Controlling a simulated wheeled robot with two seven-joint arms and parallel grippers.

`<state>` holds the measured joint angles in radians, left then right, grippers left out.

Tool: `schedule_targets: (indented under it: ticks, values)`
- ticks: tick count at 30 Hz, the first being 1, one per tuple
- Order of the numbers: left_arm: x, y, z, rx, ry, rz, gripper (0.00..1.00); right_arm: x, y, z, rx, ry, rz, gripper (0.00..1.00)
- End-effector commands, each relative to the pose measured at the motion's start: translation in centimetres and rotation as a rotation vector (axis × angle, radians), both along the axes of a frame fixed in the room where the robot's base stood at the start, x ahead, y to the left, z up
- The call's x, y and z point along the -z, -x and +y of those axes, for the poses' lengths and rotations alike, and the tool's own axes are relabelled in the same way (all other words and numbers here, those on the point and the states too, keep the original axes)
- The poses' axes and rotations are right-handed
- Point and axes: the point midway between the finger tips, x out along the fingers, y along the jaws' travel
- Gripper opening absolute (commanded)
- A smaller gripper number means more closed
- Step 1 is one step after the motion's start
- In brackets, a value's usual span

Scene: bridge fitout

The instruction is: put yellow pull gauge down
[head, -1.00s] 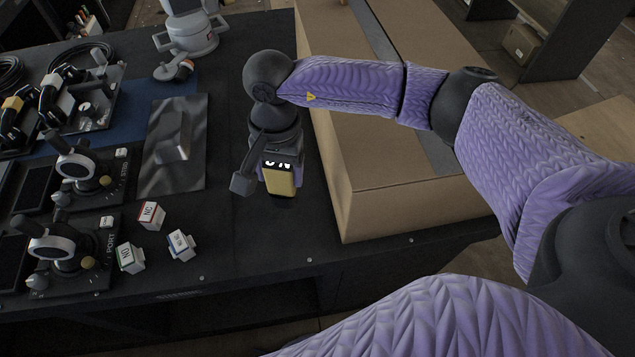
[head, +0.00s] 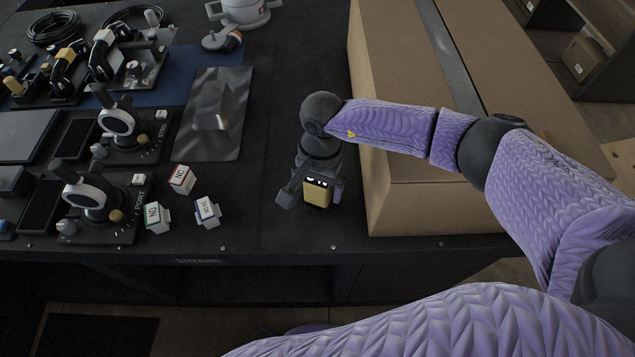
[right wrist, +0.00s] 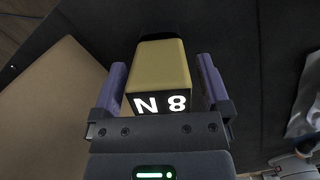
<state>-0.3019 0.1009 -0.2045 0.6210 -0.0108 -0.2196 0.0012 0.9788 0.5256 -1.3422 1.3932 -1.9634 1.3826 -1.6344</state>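The yellow pull gauge (head: 317,194) is a small yellow block with a dark face bearing white characters. It is near the front of the black bench, left of the big cardboard box, and appears to rest on the bench. In the right wrist view the gauge (right wrist: 162,72) lies between the two fingers, with narrow gaps on both sides. My right gripper (head: 313,194) points down around it, fingers spread; it also shows in the right wrist view (right wrist: 163,80). My left gripper is not in view.
The large cardboard box (head: 420,205) stands close on the right. A grey metal plate (head: 212,115) lies behind left. Bare bench lies between the blocks and my gripper.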

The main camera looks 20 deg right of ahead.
Motion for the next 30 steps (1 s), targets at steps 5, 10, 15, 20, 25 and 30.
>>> schedule_targets:
  ticks: [5,10,15,20,25,30]
  values:
    - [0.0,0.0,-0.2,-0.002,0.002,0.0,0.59,0.0,0.0,0.0,0.0,0.0,0.0,1.0]
    - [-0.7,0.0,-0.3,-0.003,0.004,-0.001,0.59,-1.8,-0.2,-0.1,0.0,0.0,-0.004,1.0]
    - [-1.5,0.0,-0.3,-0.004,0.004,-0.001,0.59,-6.8,-0.7,-0.5,-0.001,0.0,-0.006,1.0]
    - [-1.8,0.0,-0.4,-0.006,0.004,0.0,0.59,-10.5,-1.0,-0.7,-0.001,0.0,-0.005,1.0]
    - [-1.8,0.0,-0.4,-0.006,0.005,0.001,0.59,-12.2,-1.2,-0.9,0.0,0.001,-0.001,1.0]
    - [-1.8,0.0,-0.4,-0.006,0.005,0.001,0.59,-12.3,-1.2,-0.9,0.0,0.0,0.0,1.0]
